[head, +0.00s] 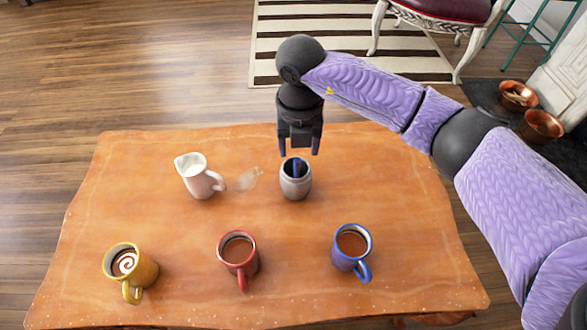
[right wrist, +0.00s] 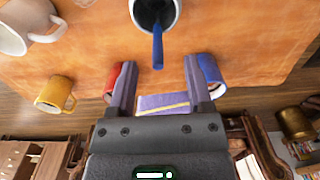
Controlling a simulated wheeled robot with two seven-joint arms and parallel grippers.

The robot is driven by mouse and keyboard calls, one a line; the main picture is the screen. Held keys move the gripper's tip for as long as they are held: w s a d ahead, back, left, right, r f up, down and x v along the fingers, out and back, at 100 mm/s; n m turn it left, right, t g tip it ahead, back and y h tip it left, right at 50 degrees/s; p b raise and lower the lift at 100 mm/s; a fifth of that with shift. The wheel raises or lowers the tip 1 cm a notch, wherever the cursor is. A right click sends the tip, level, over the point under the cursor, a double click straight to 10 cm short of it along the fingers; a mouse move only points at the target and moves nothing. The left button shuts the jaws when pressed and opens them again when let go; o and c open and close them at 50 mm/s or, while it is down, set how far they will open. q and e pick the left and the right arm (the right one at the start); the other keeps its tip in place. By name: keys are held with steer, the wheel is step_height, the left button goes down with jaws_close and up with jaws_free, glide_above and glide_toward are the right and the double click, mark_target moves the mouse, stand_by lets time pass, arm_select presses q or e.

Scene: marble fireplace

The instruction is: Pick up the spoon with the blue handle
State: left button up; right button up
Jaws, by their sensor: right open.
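The blue-handled spoon (head: 296,168) stands in a grey pot (head: 295,187) near the middle of the table. In the right wrist view the blue handle (right wrist: 158,46) sticks out of the pot (right wrist: 142,27) toward the gripper; the spoon's bowl is hidden inside. My right gripper (head: 299,152) points down just behind and above the pot, open and empty. In the right wrist view its fingers (right wrist: 160,80) are apart, and the handle's end is just ahead of the gap between them. My left gripper is not in view.
A white milk jug (head: 199,176) stands left of the pot, with a stain on the table between. Yellow (head: 131,272), red (head: 239,256) and blue (head: 351,252) mugs stand along the table's near side. The orange table (head: 400,195) is bare right of the pot.

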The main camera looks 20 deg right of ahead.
mark_target(297, 158)
steer(key=f+b, duration=0.1)
steer(key=f, duration=0.1)
steer(key=f+b, duration=0.2)
steer(key=f, duration=0.1)
steer(key=shift+s+a+f+b, duration=0.25)
steer(key=shift+f+b, duration=0.05)
steer(key=shift+r, duration=0.2)
steer(key=shift+c, duration=0.5)
steer(key=c, duration=0.7)
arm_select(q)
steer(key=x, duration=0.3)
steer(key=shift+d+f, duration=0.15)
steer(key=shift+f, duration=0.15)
arm_select(e)
jaws_close()
